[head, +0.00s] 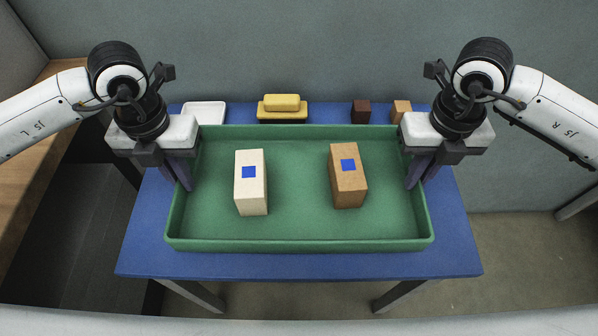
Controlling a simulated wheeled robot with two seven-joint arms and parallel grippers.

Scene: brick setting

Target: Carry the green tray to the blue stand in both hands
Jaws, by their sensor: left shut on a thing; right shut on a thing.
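The green tray (300,245) is level over the blue stand (300,265), which looks like a blue table. I cannot tell whether the tray touches its top. A cream block (252,195) with a blue square stands in the tray left of centre. A brown block (349,190) with a blue square stands right of centre. My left gripper (183,175) is shut on the tray's left wall. My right gripper (418,172) is shut on its right wall. The fingertips are partly hidden by the walls.
Behind the tray, on the blue top, are a white dish (205,112), a yellow butter dish (282,106), a dark brown block (361,111) and a tan block (401,110). A grey wall (300,50) stands behind. A wooden surface (40,150) lies at the left.

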